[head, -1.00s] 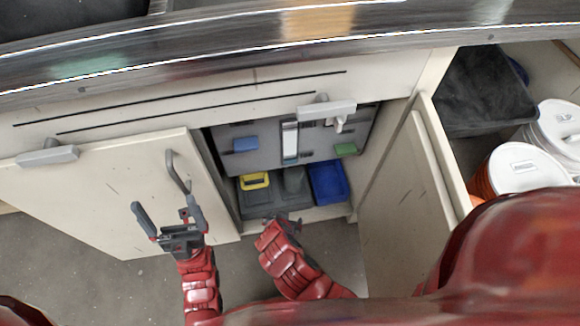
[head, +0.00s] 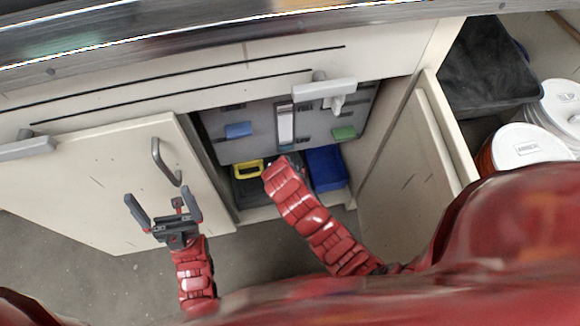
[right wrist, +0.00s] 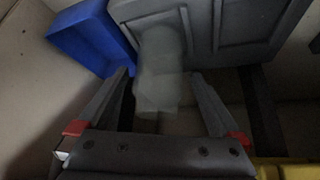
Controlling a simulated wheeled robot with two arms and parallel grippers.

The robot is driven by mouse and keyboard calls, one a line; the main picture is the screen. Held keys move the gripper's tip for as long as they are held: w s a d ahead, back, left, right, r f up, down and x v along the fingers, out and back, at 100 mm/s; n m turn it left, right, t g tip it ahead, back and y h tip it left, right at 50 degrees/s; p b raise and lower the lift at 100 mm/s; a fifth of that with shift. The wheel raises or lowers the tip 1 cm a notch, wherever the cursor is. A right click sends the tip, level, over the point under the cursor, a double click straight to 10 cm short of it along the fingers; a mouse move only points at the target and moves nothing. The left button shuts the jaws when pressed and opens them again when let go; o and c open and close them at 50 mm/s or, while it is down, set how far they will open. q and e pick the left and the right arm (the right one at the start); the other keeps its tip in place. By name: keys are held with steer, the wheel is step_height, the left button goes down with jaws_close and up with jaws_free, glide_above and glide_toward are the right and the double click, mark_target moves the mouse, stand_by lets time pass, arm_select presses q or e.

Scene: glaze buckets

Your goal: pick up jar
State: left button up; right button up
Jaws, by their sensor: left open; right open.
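A pale grey, translucent jar-like thing (right wrist: 160,90) shows dim and blurred in the right wrist view. It appears between the two fingers of my right gripper (right wrist: 158,76), which is open; I cannot tell whether they touch it. In the head view my right arm reaches into the open cabinet and hides both the right gripper's fingers and the jar. My left gripper (head: 162,196) is open and empty, in front of the open left cabinet door (head: 100,185).
The cabinet holds a blue bin (head: 326,168), a yellow-rimmed container (head: 248,170) and a grey panel (head: 262,128). The blue bin (right wrist: 92,38) also shows close by in the right wrist view. The right door (head: 400,185) stands open. White-lidded buckets (head: 520,148) stand at the right.

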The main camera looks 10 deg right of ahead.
steer(key=b+x, duration=0.1)
steer(key=x, duration=0.3)
steer(key=shift+f, duration=0.3)
steer(key=shift+r, duration=0.1)
steer(key=c, duration=1.2)
steer(key=shift+r, duration=0.45)
steer(key=shift+c, duration=0.2)
steer(key=shift+w+r+p, duration=0.1)
steer(key=shift+r+p, duration=0.4)
steer(key=shift+r, duration=0.05)
steer(key=s+a+p, duration=0.2)
steer(key=s+a, duration=0.1)
steer(key=s, duration=0.5)
steer(key=s+a+p, duration=0.1)
steer(key=s+a, duration=0.3)
steer(key=s, duration=0.5)
steer(key=shift+f+p, duration=0.25)
steer(key=shift+p, duration=0.1)
